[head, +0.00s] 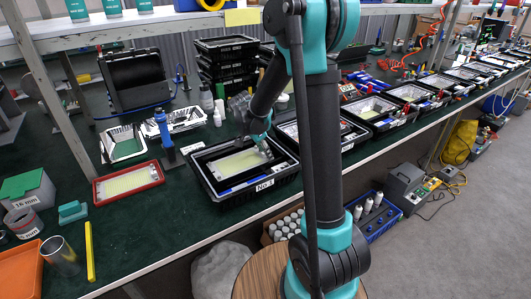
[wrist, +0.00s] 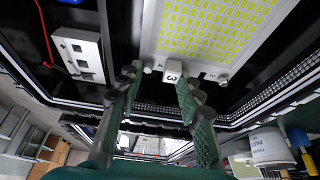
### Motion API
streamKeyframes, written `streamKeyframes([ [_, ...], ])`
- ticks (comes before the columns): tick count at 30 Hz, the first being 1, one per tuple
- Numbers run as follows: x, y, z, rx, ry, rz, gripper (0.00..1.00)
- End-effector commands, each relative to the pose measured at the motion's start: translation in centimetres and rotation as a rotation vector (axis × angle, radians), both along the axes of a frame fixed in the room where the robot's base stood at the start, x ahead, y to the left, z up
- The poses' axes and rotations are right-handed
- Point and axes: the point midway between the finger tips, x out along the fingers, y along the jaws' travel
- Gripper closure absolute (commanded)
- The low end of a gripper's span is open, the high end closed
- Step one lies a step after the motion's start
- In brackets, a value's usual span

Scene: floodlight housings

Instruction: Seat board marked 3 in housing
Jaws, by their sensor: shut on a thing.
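The board marked 3 (wrist: 215,35) is a white plate with rows of yellow LEDs. The housing's dark inside (wrist: 125,30) shows around the board in the wrist view. I cannot tell whether the board rests on the housing floor or is slightly above it.
A red-framed tray with a yellowish panel (head: 128,182) lies left of the housing. Stacked black housings (head: 225,65) stand at the back. More housings (head: 370,112) line the bench to the right. A yellow bar (head: 89,250) lies front left.

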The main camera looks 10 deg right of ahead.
Motion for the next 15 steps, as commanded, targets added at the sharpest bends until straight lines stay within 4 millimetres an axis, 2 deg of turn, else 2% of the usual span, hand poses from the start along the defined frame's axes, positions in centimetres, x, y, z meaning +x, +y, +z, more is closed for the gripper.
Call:
streamKeyframes([
  [15, 0.02, 0.01, -0.43, 0.002, -0.001, 0.004, 0.98],
])
